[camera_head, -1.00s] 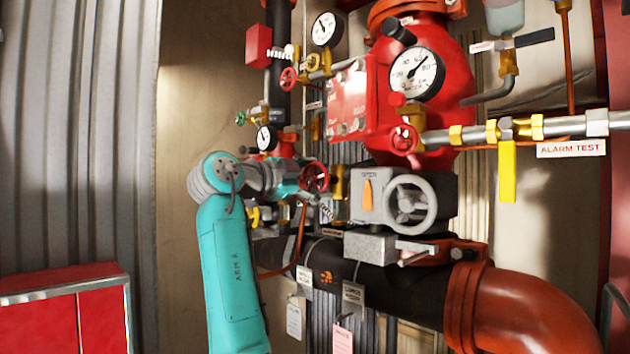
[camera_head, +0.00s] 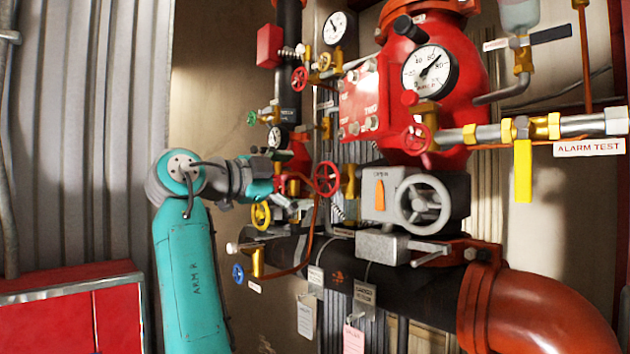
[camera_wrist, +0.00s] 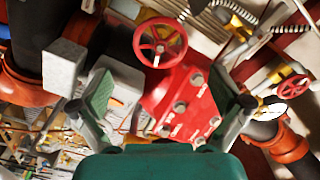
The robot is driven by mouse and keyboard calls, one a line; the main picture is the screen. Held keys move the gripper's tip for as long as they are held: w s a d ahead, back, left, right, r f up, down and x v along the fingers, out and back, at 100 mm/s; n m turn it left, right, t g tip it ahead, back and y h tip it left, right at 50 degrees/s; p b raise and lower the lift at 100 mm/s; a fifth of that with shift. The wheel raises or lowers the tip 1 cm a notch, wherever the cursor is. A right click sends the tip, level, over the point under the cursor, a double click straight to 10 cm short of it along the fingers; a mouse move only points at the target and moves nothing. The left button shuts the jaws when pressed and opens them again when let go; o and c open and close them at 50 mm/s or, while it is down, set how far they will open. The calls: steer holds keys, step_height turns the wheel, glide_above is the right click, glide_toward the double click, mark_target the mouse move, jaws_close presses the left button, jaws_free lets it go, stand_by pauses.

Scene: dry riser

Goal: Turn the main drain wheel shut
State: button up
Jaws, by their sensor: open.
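A red spoked handwheel (camera_head: 327,178) stands in front of the pipework, left of the grey valve box; I cannot tell from the labels whether it is the main drain wheel. My gripper (camera_head: 284,178) is left of this wheel in the head view, small and partly lost among the pipes. In the wrist view my gripper (camera_wrist: 168,92) is open, its two fingers spread wide with nothing between the pads. A red handwheel (camera_wrist: 160,42) shows ahead, above the gap between the fingers and apart from them. A bolted red plate (camera_wrist: 185,105) shows behind the gap.
A grey handwheel (camera_head: 423,202) on a box marked OPEN is to the right. A yellow wheel (camera_head: 261,215) and a blue wheel (camera_head: 238,273) are low, near my arm. A thick black pipe (camera_head: 400,282) crosses below. A red cabinet (camera_head: 70,320) stands at lower left.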

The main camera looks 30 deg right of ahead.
steer(key=shift+s+a, duration=0.2)
steer(key=shift+a, duration=0.7)
steer(key=shift+s+a, duration=0.15)
steer(key=shift+a, duration=0.75)
